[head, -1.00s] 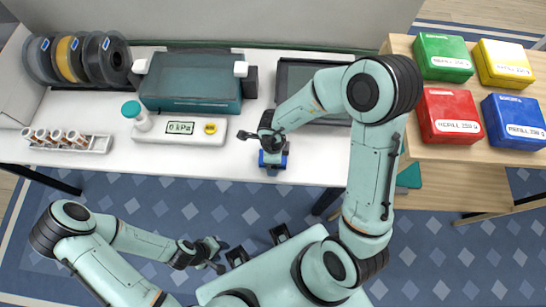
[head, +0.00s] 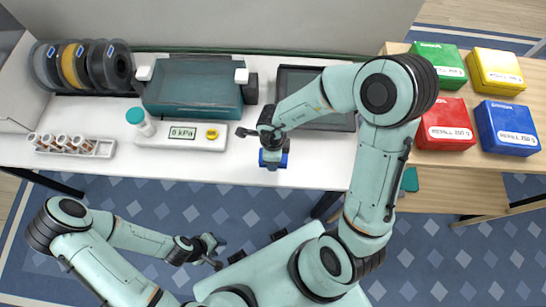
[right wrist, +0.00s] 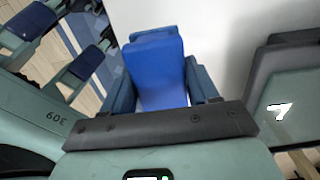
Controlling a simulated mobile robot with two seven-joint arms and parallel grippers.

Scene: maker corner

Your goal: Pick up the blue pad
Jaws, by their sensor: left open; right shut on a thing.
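The blue pad (right wrist: 155,65) is a small bright blue block. In the right wrist view it sits between the two dark blue fingers of my right gripper (right wrist: 160,90), which is shut on it. In the head view my right gripper (head: 272,158) is over the front part of the white bench, right of the pressure gauge, and largely hides the pad. I cannot tell whether the pad touches the bench top. My left gripper (head: 212,252) is open and empty, in front of the bench and over the floor.
The white bench (head: 230,170) carries filament spools (head: 80,66), a teal machine (head: 193,88), a gauge base reading 0 kPa (head: 182,132), a rack of small rolls (head: 75,146) and a dark tray (head: 325,122). Refill boxes (head: 446,124) stand on the wooden table at right.

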